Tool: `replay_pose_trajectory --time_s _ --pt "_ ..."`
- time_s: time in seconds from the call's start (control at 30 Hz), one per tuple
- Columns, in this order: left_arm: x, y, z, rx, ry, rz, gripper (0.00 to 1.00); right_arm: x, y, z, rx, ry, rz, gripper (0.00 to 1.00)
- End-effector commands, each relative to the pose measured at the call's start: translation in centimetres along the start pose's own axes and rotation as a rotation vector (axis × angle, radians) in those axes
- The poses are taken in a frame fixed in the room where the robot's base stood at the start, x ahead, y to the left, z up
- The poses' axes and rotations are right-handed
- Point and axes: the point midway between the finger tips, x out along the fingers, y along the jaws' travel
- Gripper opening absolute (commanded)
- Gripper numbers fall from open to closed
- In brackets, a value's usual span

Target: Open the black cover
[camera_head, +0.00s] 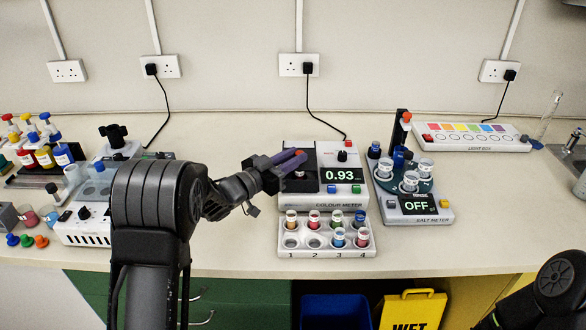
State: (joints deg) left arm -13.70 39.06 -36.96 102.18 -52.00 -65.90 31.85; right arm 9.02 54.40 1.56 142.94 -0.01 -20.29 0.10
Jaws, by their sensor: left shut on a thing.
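The colour meter (347,203) stands in the middle of the bench, its display reading 0.93. My left gripper (298,160) reaches in from the left over this cover. Its purple fingers are shut on the cover's small grip, which they mostly hide, along with part of the cover. My right arm shows only as a dark link at the lower right, and its gripper is out of the picture.
A rack (327,252) of several coloured vials stands in front of the colour meter. The salt meter (417,208), reading OFF, stands close to its right. A light box (470,137) lies at the back right. Bottles and another device crowd the left. The bench behind the colour meter has free room.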

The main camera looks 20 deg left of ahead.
Motion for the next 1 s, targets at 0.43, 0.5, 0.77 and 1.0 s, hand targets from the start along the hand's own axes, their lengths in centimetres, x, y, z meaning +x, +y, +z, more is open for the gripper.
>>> replay_pose_trajectory --time_s 0.43,0.5,0.77,1.0 --pt "0.2 -0.2 0.0 -0.001 -0.002 -0.001 0.35 0.1 0.0 0.0 -0.001 0.001 -0.001 0.43" --pt "0.2 -0.2 0.0 -0.001 -0.002 -0.001 0.41 0.1 0.0 0.0 -0.001 0.001 -0.001 0.43" --pt "0.2 -0.2 0.0 -0.001 -0.002 -0.001 0.43 0.1 0.0 0.0 -0.001 0.001 -0.001 0.43" --pt "-1.4 -0.4 0.1 -0.002 -0.001 -0.004 0.43 0.5 0.2 -0.1 -0.001 0.002 -0.001 0.43"
